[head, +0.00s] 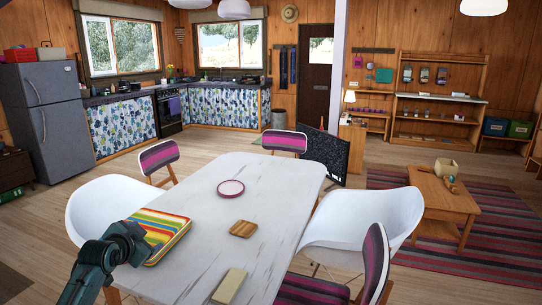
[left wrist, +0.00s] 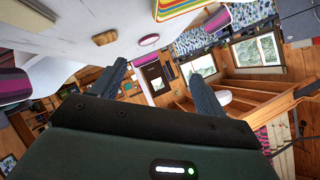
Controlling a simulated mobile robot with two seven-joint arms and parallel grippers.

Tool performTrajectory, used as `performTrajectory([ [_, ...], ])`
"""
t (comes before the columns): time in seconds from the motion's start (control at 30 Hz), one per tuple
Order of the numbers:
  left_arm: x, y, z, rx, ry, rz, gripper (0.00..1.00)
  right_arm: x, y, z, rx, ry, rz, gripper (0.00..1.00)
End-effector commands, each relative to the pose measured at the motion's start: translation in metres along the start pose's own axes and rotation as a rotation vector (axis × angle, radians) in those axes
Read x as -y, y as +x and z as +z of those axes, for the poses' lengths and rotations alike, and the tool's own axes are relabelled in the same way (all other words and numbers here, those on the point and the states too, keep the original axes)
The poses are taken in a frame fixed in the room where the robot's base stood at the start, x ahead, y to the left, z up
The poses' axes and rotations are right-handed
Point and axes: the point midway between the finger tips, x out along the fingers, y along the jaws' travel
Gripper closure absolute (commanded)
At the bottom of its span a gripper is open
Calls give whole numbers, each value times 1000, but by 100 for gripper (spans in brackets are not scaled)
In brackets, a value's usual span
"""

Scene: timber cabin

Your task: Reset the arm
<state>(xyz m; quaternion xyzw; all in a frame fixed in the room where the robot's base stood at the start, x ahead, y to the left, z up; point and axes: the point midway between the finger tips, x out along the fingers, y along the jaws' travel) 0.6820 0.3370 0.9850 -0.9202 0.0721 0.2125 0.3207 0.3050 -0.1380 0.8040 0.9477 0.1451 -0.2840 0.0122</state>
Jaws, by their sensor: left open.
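My left gripper (head: 130,238) is at the lower left of the head view, over the near left edge of the white table, beside a striped folded cloth or book (head: 160,232). In the left wrist view the fingers of my left gripper (left wrist: 158,85) are spread apart with nothing between them. The table shows tilted at the top of that view. My right gripper is not in view.
On the white table (head: 255,190) lie a pink-rimmed plate (head: 231,188), a wooden coaster (head: 243,229) and a pale block (head: 229,286). White chairs (head: 110,200) and striped chairs (head: 285,141) stand around it. A low wooden table (head: 445,200) is at right.

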Motion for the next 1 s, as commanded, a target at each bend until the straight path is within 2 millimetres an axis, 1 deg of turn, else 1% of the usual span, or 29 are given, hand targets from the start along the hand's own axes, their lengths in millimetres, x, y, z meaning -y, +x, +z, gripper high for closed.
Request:
performTrajectory([
  [0.03,12,0,-5,-29,-60,-61,26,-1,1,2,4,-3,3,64],
  [0.1,27,-2,-14,-81,-141,-136,26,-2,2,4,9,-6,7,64],
  [0.2,44,-7,-26,-163,-239,-216,26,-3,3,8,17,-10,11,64],
  [0.33,61,-15,-42,-283,-346,-284,26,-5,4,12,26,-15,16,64],
  [0.37,55,-15,-40,-295,-360,-281,26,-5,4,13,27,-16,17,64],
  [0.4,32,-14,-28,-273,-355,-252,26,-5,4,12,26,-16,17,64],
  [0.57,-35,-22,5,-233,-350,-167,26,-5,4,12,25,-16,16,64],
  [0.6,-53,-25,14,-222,-351,-144,26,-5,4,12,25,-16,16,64],
  [0.67,-84,-33,29,-203,-354,-106,26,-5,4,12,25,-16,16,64],
  [0.7,-105,-39,39,-190,-357,-77,26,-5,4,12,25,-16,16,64],
  [0.73,-122,-46,47,-179,-360,-55,26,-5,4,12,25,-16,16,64],
  [0.77,-139,-53,56,-167,-365,-32,26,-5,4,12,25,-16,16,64],
  [0.8,-164,-64,67,-151,-373,1,26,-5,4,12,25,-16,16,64],
  [0.87,-201,-85,85,-123,-389,51,26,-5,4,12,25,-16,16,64],
  [0.9,-225,-102,95,-105,-402,86,26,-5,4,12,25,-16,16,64],
  [0.97,-258,-128,109,-77,-424,134,26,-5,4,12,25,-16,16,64],
  [1.0,-277,-146,117,-59,-440,163,26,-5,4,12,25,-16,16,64],
])
